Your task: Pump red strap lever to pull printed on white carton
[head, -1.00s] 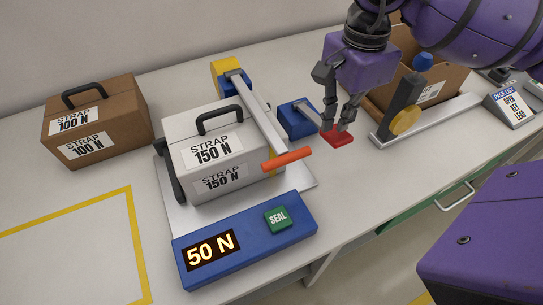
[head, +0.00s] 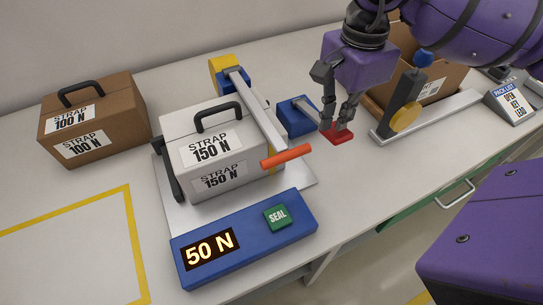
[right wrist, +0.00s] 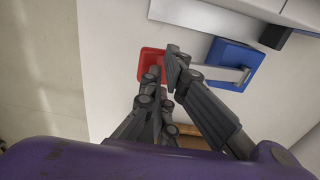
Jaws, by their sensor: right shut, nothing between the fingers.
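The white carton (head: 241,165) stands upright on a pale plate, with a grey handle on top and labels printed STRAP 150 N. The red strap lever pad (head: 342,139) sits at the end of a short metal arm from a blue block (head: 297,116), right of the carton. My right gripper (head: 337,126) points down at the red pad, its fingers shut and empty, the tips at or just over the pad. In the right wrist view the fingertips (right wrist: 175,76) overlap the pad's edge (right wrist: 149,63); contact is unclear. The display (head: 210,248) reads 50 N. My left gripper is not in view.
A strap arm with an orange handle (head: 286,156) crosses beside the white carton. A blue panel (head: 250,236) with a green SEAL button (head: 277,216) lies in front. A brown 100 N carton (head: 116,122) stands left. A dark lever with a yellow disc (head: 405,116) is close right of my gripper.

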